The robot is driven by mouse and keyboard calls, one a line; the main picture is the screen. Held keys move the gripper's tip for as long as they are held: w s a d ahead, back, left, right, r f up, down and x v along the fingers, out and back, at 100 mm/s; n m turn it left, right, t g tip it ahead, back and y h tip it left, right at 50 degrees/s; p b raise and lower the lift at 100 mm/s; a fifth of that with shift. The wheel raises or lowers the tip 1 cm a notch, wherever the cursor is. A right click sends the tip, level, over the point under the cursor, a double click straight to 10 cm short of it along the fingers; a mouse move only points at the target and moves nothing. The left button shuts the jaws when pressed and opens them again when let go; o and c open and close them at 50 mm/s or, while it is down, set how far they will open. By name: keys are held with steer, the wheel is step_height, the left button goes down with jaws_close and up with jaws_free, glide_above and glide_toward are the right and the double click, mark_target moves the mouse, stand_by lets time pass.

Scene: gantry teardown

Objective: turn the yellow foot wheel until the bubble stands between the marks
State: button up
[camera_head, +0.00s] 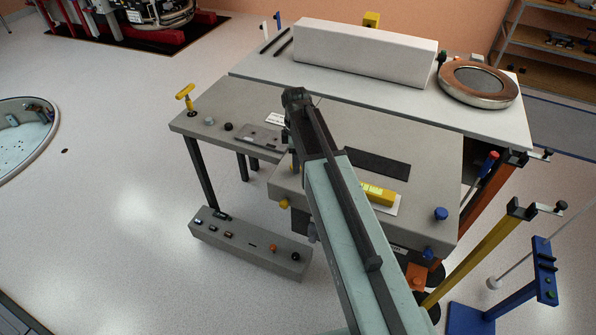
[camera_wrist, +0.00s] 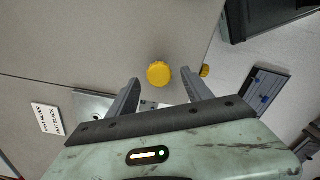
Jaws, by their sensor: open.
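A round yellow knob (camera_wrist: 159,74) shows in the wrist view, between and just beyond the fingertips of my gripper (camera_wrist: 161,78). The gripper is open, with no finger seen touching the knob. A second, smaller yellow knob (camera_wrist: 204,71) shows at the slab's edge, right of the right finger. In the head view one yellow knob (camera_head: 284,203) sits at the left side of the raised grey slab (camera_head: 423,185); my arm hides part of that corner. A yellow bubble level (camera_head: 378,195) lies on the slab, right of my arm. Its bubble and marks are too small to read.
A blue knob (camera_head: 441,213) stands on the slab's right corner, with another blue knob (camera_head: 428,253) below. A dark strip (camera_head: 377,162) lies behind the level. A long white box (camera_head: 364,51) and a round copper-rimmed dish (camera_head: 478,83) stand on the back table.

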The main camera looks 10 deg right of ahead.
step_height(320, 180, down, 3)
steer(key=shift+b, duration=0.8)
steer(key=shift+r, duration=0.1)
jaws_close()
steer(key=shift+d, duration=0.2)
steer(key=shift+a, duration=0.1)
steer(key=shift+m, duration=0.3)
